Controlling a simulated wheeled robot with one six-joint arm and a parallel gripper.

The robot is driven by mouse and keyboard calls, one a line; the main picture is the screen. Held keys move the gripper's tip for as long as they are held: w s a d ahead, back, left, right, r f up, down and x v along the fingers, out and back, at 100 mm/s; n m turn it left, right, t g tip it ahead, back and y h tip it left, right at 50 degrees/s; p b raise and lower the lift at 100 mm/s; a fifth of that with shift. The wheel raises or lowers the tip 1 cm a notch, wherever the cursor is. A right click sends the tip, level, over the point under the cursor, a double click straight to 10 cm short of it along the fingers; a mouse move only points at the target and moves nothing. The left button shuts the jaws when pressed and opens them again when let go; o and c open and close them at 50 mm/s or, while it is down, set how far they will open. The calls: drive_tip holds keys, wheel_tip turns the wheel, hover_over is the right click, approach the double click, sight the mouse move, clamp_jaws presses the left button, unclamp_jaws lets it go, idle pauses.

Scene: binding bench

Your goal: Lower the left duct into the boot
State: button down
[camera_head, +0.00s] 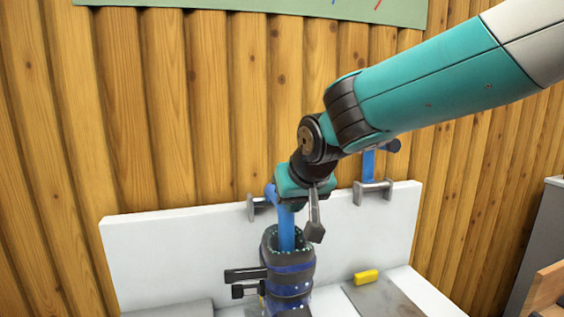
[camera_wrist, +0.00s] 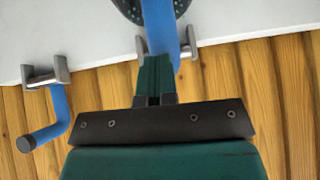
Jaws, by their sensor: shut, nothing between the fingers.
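The left duct (camera_head: 286,230) is a blue tube standing roughly upright, with its bent top by the left clip (camera_head: 254,208). Its lower part passes into the open mouth of the boot (camera_head: 290,285), a dark sleeve with blue bands; its lower end is hidden inside. The wrist view also shows this duct (camera_wrist: 158,22) and part of the boot's rim (camera_wrist: 130,8). My gripper (camera_wrist: 155,72) is shut and empty, its green fingers close to the duct's upper part. I cannot tell whether they touch it. The arm partly hides the duct's top in the head view.
A second blue duct (camera_head: 368,164) hangs in the right clip (camera_head: 373,191) on the white back panel (camera_head: 150,255). Black handles (camera_head: 244,274) stick out left of the boot. A yellow block (camera_head: 366,276) lies to its right by a grey plate (camera_head: 388,302).

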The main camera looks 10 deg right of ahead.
drive_tip(key=shift+f, duration=0.1)
idle(0.4)
drive_tip(key=w+r+p+v, duration=0.1)
drive_tip(key=p+v, duration=0.2)
drive_tip(key=v, duration=1)
drive_tip(key=s+d+f+n+g+y+p, duration=0.1)
drive_tip(key=s+f, duration=0.4)
drive_tip(key=s, duration=0.6)
drive_tip(key=s+d+f+n+g+y+p, duration=0.1)
drive_tip(key=s+f+n+g, duration=0.3)
drive_tip(key=s, duration=0.7)
drive_tip(key=shift+s+d+f+g+p, duration=0.25)
drive_tip(key=shift+d+f+g+p, duration=0.3)
drive_tip(key=shift+d+g, duration=0.45)
drive_tip(key=shift+a+r, duration=0.15)
